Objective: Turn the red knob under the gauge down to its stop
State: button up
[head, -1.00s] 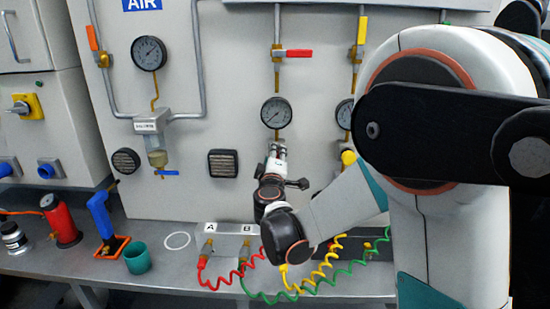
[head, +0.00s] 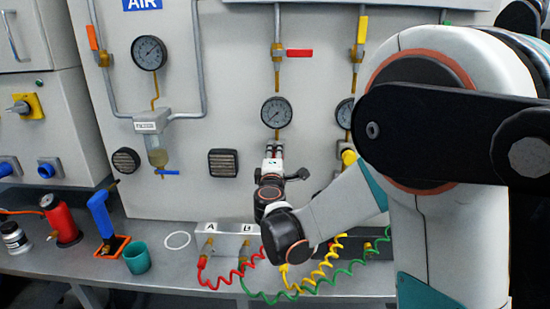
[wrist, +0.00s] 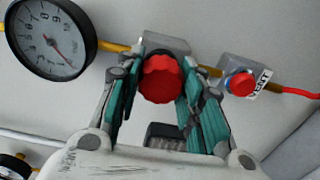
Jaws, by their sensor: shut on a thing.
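The red knob (wrist: 160,80) is a ribbed round knob on a grey regulator block, seen in the middle of the wrist view. My gripper (wrist: 160,95) is shut on it, with one teal-padded finger on each side. In the head view my gripper (head: 273,153) reaches to the panel just below the middle gauge (head: 276,112) and hides the knob. That gauge also shows in the wrist view (wrist: 50,40), joined to the block by a brass pipe.
A red button (wrist: 241,83) with a white label sits beside the knob in the wrist view. Coiled red, yellow and green hoses (head: 320,285) lie on the bench below. A red-handled valve (head: 299,53) is above the gauge. A teal cup (head: 137,258) stands at left.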

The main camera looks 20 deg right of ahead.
jog(key=o, duration=1.1)
jog(key=v, duration=1.2)
